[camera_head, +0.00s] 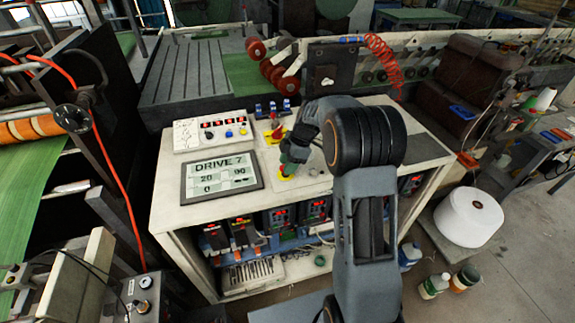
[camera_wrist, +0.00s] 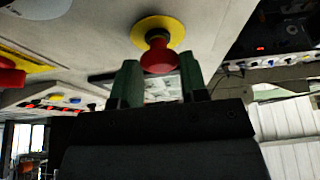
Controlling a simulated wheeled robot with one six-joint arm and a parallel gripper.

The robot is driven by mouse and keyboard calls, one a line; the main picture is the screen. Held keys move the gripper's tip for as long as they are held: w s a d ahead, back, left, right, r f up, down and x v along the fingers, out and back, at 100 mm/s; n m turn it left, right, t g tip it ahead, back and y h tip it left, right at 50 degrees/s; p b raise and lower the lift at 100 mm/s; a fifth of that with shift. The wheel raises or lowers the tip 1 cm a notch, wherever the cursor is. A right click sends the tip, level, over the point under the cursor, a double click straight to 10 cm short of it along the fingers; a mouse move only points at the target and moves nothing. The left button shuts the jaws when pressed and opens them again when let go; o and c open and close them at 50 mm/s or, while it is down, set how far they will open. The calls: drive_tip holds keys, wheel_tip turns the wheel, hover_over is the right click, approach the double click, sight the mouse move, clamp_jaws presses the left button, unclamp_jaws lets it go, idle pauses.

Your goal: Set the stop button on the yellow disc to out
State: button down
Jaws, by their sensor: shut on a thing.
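The stop button (camera_wrist: 159,54) is a red mushroom knob on a round yellow disc (camera_wrist: 172,26), in the upper middle of the wrist view. My gripper (camera_wrist: 161,72) has its two green fingers on either side of the red knob and is shut on it. In the head view my gripper (camera_head: 290,160) points down at the white bench top. How far out the knob stands is hard to tell.
A DRIVE 7 display (camera_head: 221,177) lies left of the disc. Behind it is a control box (camera_head: 213,132) with coloured knobs. Another red control (camera_head: 276,131) on yellow stands close behind my gripper.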

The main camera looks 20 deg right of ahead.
drive_tip(key=c, duration=0.6)
unclamp_jaws()
drive_tip(key=shift+r, duration=0.15)
drive_tip(key=shift+r, duration=0.15)
drive_tip(key=b+v, duration=0.1)
drive_tip(key=v, duration=1.2)
drive_tip(key=shift+d+r, duration=0.2)
drive_tip(key=shift+r, duration=0.05)
